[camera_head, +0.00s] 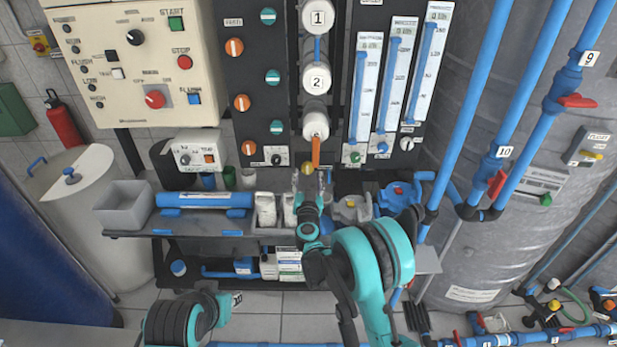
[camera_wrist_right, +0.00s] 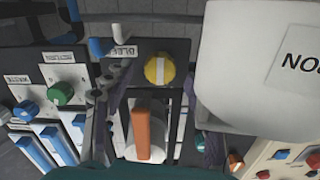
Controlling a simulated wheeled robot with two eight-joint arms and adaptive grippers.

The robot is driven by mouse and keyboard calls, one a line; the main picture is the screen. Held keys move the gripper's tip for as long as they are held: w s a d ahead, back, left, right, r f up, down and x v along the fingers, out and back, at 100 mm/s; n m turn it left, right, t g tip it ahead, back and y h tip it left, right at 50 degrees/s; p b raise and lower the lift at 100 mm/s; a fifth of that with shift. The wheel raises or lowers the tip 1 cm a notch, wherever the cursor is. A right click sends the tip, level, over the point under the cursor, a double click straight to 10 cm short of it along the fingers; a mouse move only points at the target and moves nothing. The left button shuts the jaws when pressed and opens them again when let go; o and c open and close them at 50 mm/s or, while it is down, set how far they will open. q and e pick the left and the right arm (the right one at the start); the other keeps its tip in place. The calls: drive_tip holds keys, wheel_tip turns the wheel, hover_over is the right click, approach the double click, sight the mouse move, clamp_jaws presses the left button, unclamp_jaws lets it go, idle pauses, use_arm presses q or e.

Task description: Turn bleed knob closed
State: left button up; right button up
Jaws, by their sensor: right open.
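The bleed knob is a round yellow knob (camera_head: 307,168) on the black panel, just below the orange lever. In the right wrist view the yellow knob (camera_wrist_right: 159,70) carries a pale bar that stands close to vertical, beside a partly hidden label reading "BLEE". My right gripper (camera_head: 311,188) is open and just below the knob in the head view. In the wrist view its fingers (camera_wrist_right: 150,90) stand to either side of the knob, with no clear contact.
An orange lever (camera_head: 316,150) on a white cylinder is close above the knob; the lever also shows in the wrist view (camera_wrist_right: 141,133). A green knob (camera_wrist_right: 60,93) is nearby. A shelf (camera_head: 170,233) with a grey bin (camera_head: 123,206) is below the panel.

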drive_tip(key=shift+w, duration=1)
drive_tip(key=c, duration=1.2)
drive_tip(key=shift+o, duration=0.2)
drive_tip(key=shift+m, duration=1.5)
drive_tip(key=o, duration=1.2)
drive_tip(key=shift+c, duration=0.2)
drive_tip(key=s, duration=1.2)
